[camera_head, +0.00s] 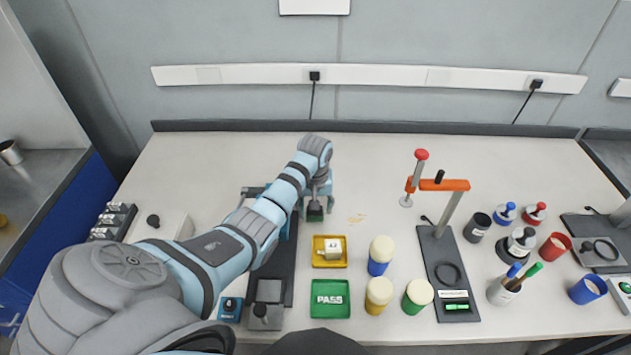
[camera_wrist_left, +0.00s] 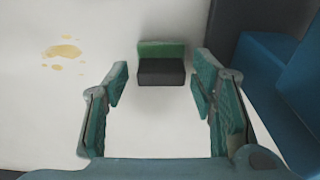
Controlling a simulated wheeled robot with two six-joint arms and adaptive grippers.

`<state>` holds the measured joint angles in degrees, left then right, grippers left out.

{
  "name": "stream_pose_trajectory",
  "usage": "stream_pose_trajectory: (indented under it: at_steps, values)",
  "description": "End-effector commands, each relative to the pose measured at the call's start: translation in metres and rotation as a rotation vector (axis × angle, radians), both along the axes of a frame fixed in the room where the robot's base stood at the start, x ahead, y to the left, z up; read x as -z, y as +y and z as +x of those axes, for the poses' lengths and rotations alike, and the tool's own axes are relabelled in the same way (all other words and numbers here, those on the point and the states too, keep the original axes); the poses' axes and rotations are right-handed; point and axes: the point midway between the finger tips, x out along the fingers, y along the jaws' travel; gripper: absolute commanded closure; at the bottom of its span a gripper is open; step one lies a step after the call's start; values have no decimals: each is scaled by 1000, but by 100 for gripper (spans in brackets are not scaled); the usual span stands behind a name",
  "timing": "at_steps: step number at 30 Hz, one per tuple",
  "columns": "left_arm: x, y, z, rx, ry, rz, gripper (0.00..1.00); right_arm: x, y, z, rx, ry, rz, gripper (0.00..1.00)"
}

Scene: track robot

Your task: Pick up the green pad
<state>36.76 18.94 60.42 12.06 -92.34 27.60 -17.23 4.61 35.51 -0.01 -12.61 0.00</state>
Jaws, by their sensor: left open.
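The green pad (camera_wrist_left: 162,48) is a small block with a green layer and a dark grey layer, lying on the white table. It shows in the left wrist view just beyond the fingertips, centred between them and apart from both. In the head view the pad (camera_head: 314,213) is at the end of my left arm, partly hidden by the gripper. My left gripper (camera_head: 315,196) points down at the pad; in the left wrist view its fingers (camera_wrist_left: 160,88) are spread with nothing between the tips. My right gripper is not in view.
A yellow tray (camera_head: 320,262) with a pale block and a green PASS tray (camera_head: 330,311) stand nearer. A blue fixture (camera_wrist_left: 278,85) is close to the right finger. Several capped bottles and an orange-armed stand (camera_head: 440,186) are to the right. A yellowish stain (camera_wrist_left: 62,52) marks the table.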

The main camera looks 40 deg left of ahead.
Motion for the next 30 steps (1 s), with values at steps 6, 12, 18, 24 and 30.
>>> stream_pose_trajectory:
  at_steps: [6,12,18,24,30]
  values:
    - [21,2,2,1,0,1,48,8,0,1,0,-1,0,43]
    - [19,2,2,0,-1,2,61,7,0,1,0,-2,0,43]
    - [19,2,2,0,-1,2,86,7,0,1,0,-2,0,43]
    - [18,2,2,0,-1,2,86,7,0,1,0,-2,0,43]
    - [-3,2,3,0,-4,2,86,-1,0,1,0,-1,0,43]
